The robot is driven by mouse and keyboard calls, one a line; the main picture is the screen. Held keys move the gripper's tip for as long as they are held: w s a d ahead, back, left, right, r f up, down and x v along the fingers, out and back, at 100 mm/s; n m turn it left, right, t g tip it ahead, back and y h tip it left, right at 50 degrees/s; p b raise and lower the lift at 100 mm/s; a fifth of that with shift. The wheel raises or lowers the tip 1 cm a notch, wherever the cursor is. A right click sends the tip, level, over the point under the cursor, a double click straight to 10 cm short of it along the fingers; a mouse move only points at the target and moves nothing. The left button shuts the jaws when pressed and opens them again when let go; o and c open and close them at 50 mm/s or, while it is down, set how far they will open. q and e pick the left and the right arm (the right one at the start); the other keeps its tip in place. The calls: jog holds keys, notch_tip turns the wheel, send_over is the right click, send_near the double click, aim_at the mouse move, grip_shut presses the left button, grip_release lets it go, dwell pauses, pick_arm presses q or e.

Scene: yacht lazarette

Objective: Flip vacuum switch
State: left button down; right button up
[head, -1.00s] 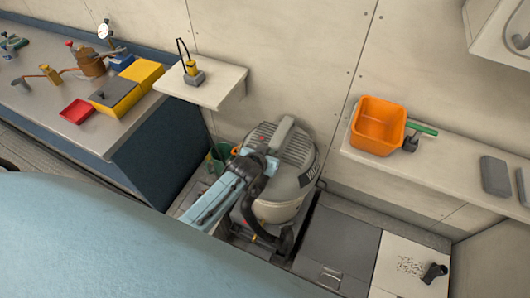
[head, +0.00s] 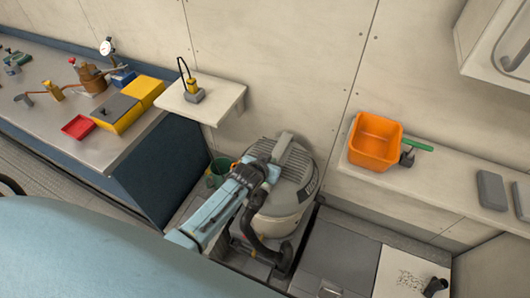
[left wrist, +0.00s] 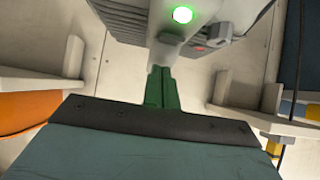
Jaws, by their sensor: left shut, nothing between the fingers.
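The vacuum (head: 292,185) is a grey and cream drum with a domed, ribbed lid, a top handle and a black hose, standing on the floor below the wall. My left gripper (head: 270,162) reaches over its lid from the lower left and hides part of it. In the left wrist view my left gripper (left wrist: 161,70) is shut and empty, its tips close to a grey part of the vacuum (left wrist: 165,48). I cannot tell whether they touch. A round green light (left wrist: 183,14) glows on the vacuum, and a small red part (left wrist: 199,49) shows beside it. My right gripper is out of view.
A small wall shelf (head: 222,108) juts out behind the vacuum on the left. A green bucket (head: 218,170) stands close beside it. An orange bin (head: 374,142) sits on the right ledge. A workbench (head: 60,95) with tools lies to the left.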

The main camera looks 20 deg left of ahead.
pick_arm(q)
jog(key=r, duration=0.1)
jog(key=r+p, duration=0.2)
jog(key=shift+w, duration=0.25)
jog(key=s+r+p, duration=0.1)
jog(key=s+r, duration=0.4)
jog(key=r, duration=0.2)
jog(key=shift+s+r, duration=0.3)
jog(key=shift+r, duration=0.05)
